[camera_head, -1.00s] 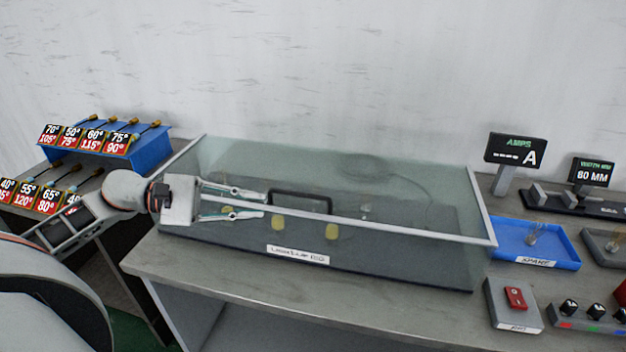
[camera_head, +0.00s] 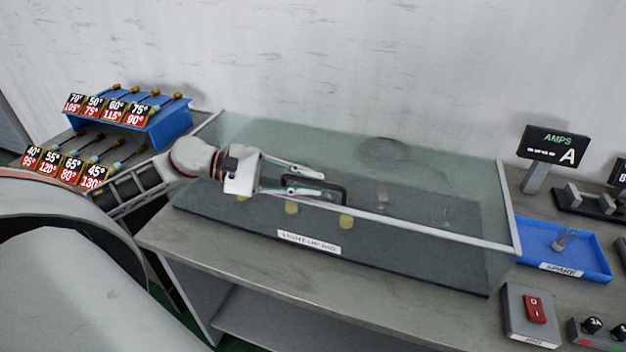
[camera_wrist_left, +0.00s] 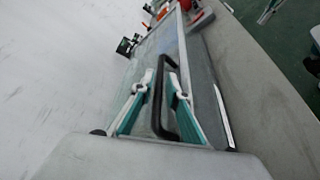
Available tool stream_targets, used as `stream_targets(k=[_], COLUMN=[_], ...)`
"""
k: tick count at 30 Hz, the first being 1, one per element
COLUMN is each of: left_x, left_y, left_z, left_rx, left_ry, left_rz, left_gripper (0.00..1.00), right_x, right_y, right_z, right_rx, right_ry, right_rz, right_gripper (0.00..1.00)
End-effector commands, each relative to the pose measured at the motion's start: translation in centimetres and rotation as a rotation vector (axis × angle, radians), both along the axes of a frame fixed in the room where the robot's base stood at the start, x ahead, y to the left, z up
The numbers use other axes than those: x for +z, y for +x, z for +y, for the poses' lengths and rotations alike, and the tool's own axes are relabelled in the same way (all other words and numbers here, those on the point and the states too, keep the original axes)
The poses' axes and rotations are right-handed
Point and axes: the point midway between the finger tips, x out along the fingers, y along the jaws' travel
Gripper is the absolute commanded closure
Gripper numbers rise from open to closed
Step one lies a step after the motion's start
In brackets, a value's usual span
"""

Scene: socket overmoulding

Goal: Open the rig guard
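The rig guard (camera_head: 430,228) is a clear box-like cover with grey rails, lying closed over the dark rig base (camera_head: 400,258) on the bench. Its black bar handle (camera_head: 343,190) is at the front; it also shows in the left wrist view (camera_wrist_left: 157,112). My left gripper (camera_head: 322,184) reaches in from the left at the handle. In the left wrist view its teal and white fingers (camera_wrist_left: 162,82) stand apart on either side of the handle, with gaps visible. Teal and white parts at that view's upper right (camera_wrist_left: 270,12) look like my right gripper, cut off by the edge.
A blue rack (camera_head: 168,128) with angle-labelled tools stands at the left. At the right are a blue spare tray (camera_head: 590,262), an amps display (camera_head: 552,148) and a red switch box (camera_head: 535,308). The bench strip (camera_head: 230,262) before the rig is clear.

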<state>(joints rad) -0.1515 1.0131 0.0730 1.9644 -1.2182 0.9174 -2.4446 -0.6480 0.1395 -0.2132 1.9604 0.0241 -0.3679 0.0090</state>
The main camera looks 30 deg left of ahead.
Motion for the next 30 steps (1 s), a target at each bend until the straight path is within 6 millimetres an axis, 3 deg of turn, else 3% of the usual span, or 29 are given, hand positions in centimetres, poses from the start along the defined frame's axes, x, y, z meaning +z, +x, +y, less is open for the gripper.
stream_targets(k=[13,16,30], left_x=[-0.2,-0.2,0.7], left_y=[0.5,0.5,0.7], left_z=[-0.9,-0.9,-0.8], left_rx=[0.0,0.0,-0.002], left_ry=[0.0,0.0,-0.006], left_rz=[0.0,0.0,0.031], left_gripper=[0.85,1.0,1.0], right_x=[0.6,0.4,-1.2], right_y=[0.2,0.1,-0.2], right_z=[0.0,0.0,-0.1], right_rx=[-0.001,0.0,-0.001], right_ry=[0.001,0.001,0.0], right_rz=[-0.007,-0.004,0.007], right_gripper=[1.0,1.0,1.0])
